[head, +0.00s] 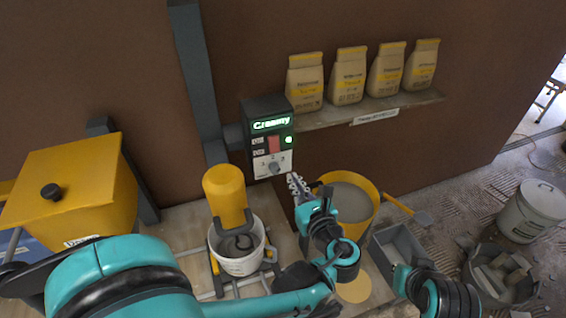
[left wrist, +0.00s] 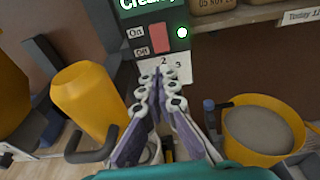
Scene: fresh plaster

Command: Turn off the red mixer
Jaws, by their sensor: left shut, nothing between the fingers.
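A dark control box (head: 259,112) on the wall has a lit green "Creamy" display, a red rocker switch (head: 274,145) and a lit green lamp (head: 288,140). Its dial (head: 273,166) sits below. In the left wrist view the red switch (left wrist: 159,38) stands beside On and Off labels. The mixer (head: 226,193) has a yellow body over a white bucket (head: 240,264); I see no red mixer. My left gripper (head: 295,182) is shut and empty, just below and right of the box. In the wrist view its fingertips (left wrist: 161,80) overlap the dial plate. My right gripper is not visible.
A shelf (head: 345,113) with several paper bags is right of the box. A yellow tub (head: 356,195) of grey plaster stands right of my left gripper. A yellow box (head: 75,180) is at left. A white lidded bucket (head: 533,212) stands on the floor at right.

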